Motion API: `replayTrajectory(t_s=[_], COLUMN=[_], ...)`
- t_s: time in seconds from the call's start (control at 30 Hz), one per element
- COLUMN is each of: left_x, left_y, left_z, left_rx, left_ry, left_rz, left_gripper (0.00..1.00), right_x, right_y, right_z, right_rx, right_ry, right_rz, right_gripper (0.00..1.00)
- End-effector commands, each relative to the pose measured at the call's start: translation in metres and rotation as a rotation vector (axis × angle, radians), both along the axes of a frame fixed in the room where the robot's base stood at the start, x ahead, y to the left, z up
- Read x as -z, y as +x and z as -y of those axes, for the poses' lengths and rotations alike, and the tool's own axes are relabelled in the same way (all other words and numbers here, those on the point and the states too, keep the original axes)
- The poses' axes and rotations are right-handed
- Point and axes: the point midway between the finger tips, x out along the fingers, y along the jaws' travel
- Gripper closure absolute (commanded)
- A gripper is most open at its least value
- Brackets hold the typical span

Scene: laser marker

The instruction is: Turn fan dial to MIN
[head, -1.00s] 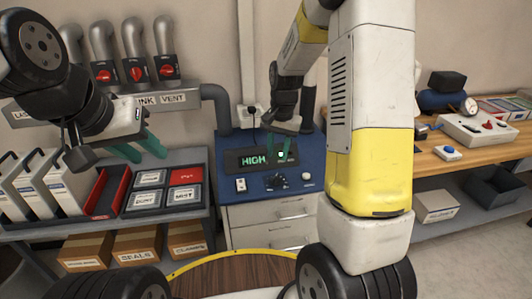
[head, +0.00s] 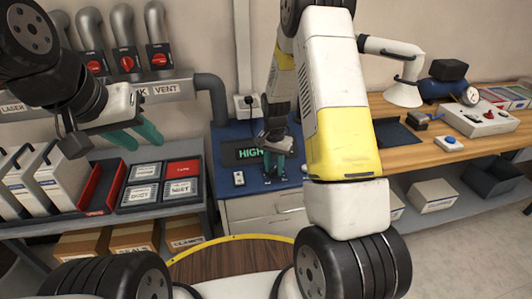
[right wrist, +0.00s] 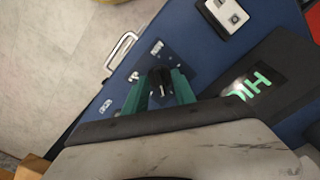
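The fan dial (right wrist: 160,82) is a black knob with a light pointer line on the blue console (head: 222,135). In the right wrist view it sits between the teal fingertips of my right gripper (right wrist: 159,86); contact cannot be told. In the head view my right gripper (head: 275,166) is lowered over the console and hides the dial. The console display (head: 250,153) reads HIGH in green, partly covered by the gripper; it also shows in the right wrist view (right wrist: 254,84). My left gripper (head: 138,136) is open and empty above the left shelf, away from the console.
A white switch (head: 239,178) sits left of the dial on the console. Red vent valves (head: 126,61) line the wall. A tray of labelled cards (head: 160,182) is below my left gripper. A wooden bench (head: 425,145) with a control box (head: 478,121) stands at the right.

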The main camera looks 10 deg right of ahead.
Motion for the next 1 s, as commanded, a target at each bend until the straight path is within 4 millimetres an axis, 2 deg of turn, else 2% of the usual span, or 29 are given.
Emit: replayTrajectory(t_s=[0.2, 0.37, 0.77, 1.0], left_x=[0.0, 0.0, 0.0, 0.0], left_y=[0.0, 0.0, 0.0, 0.0], left_z=[0.0, 0.0, 0.0, 0.0], left_rx=[0.0, 0.0, 0.0, 0.0], left_ry=[0.0, 0.0, 0.0, 0.0], left_rz=[0.0, 0.0, 0.0, 0.0], left_gripper=[0.64, 0.64, 0.64, 0.64], right_x=[0.0003, 0.0001, -0.0001, -0.0001], right_y=[-0.0001, -0.0001, -0.0002, -0.0005], right_z=[0.0, 0.0, 0.0003, 0.0008], right_rx=[0.0, 0.0, -0.024, -0.138], right_ry=[0.0, 0.0, 0.001, 0.001], right_rz=[0.0, 0.0, -0.001, 0.0], right_gripper=[0.7, 1.0, 1.0, 1.0])
